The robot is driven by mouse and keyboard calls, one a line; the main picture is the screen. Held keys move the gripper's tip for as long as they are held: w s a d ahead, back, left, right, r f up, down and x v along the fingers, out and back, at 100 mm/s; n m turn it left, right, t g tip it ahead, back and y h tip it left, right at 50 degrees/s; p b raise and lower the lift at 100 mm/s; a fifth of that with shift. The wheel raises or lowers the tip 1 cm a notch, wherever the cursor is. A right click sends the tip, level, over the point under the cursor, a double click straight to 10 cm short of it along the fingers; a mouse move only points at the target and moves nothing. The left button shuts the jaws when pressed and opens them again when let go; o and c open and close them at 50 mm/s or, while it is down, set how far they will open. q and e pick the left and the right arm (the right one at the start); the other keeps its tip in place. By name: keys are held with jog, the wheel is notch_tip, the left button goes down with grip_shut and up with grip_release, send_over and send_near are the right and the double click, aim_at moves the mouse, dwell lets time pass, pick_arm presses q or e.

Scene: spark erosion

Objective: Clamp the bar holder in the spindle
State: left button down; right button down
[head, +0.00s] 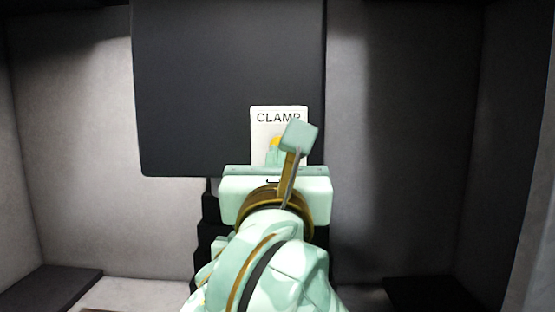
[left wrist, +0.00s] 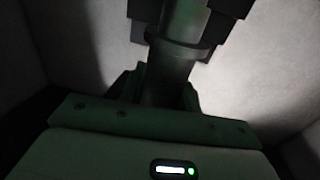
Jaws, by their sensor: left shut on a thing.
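A white plate lettered CLAMP (head: 262,120) is on the front of the dark machine head (head: 225,80). My right gripper (head: 275,157) is in front of this plate, its fingers together and pointing at it. An orange-yellow part (head: 275,142) shows at the fingertips; I cannot tell whether they touch it. In the left wrist view my left gripper (left wrist: 160,88) is shut around the bar holder (left wrist: 167,75), a dark upright cylinder. Above it a collar and a narrower cylinder run up to the spindle area. The light is dim, and I cannot tell whether holder and spindle are fully seated.
Pale grey walls (head: 95,160) enclose the work space on both sides. Dark low slabs lie at the lower left (head: 55,285) and lower right (head: 430,292).

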pick_arm(q)
jog(key=shift+r, duration=2.1)
dwell(1.2)
pick_arm(e)
jog(key=shift+w, duration=0.1)
pick_arm(q)
jog(key=shift+r, duration=0.1)
pick_arm(e)
jog(key=shift+f+x, duration=0.25)
jog(key=shift+x, duration=0.95)
